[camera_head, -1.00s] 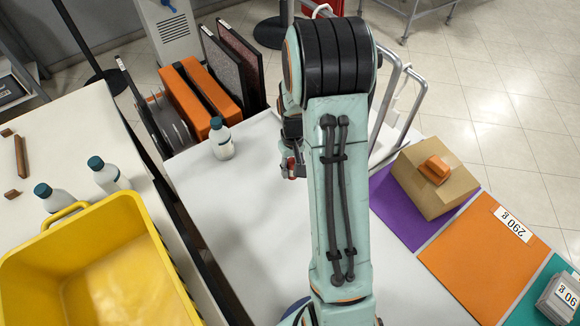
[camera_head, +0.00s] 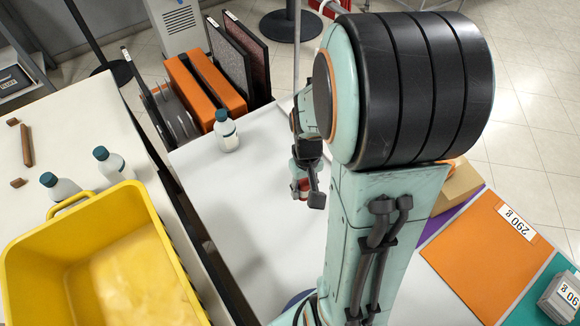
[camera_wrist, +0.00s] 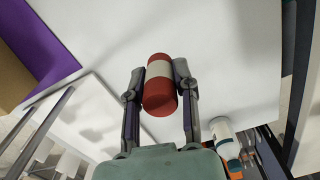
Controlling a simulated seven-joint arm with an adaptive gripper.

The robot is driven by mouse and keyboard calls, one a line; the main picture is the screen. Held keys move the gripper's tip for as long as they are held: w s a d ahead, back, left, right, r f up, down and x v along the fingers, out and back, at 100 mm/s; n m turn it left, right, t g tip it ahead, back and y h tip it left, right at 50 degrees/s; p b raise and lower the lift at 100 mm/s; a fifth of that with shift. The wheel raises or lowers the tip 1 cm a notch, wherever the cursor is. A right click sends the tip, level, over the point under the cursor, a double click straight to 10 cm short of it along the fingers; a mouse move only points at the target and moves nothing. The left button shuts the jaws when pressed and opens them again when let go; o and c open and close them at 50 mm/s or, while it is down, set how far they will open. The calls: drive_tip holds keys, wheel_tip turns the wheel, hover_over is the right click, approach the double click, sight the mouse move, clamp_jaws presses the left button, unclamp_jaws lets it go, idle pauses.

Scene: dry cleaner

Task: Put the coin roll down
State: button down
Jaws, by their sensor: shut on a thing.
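The coin roll (camera_wrist: 158,98) is a red cylinder with a white band around its middle. In the wrist view it sits between the two fingers of my gripper (camera_wrist: 160,85), which is shut on it. In the head view a small red and white part of the coin roll (camera_head: 304,187) shows beside my gripper (camera_head: 308,190), over the white table (camera_head: 260,200). My arm hides much of the table's right side. I cannot tell whether the roll touches the table.
A white bottle with a teal cap (camera_head: 226,131) stands at the table's far left. A yellow bin (camera_head: 130,262) is on the left counter. An orange mat (camera_head: 472,255) and a cardboard box (camera_head: 458,187) are at right. The table's middle is clear.

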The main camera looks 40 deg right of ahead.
drive_tip(key=shift+w+d+m, duration=0.1)
drive_tip(key=shift+w+m, duration=0.05)
drive_tip(key=shift+m, duration=0.25)
drive_tip(key=w+m, duration=0.1)
drive_tip(key=w, duration=0.2)
drive_tip(key=n, duration=0.2)
hover_over(246, 208)
wheel_tip(246, 208, down, 5)
wheel_tip(246, 208, down, 8)
drive_tip(key=shift+r, duration=0.15)
drive_tip(key=shift+s, duration=0.1)
drive_tip(key=c, duration=0.9)
unclamp_jaws()
drive_tip(key=shift+o, duration=0.2)
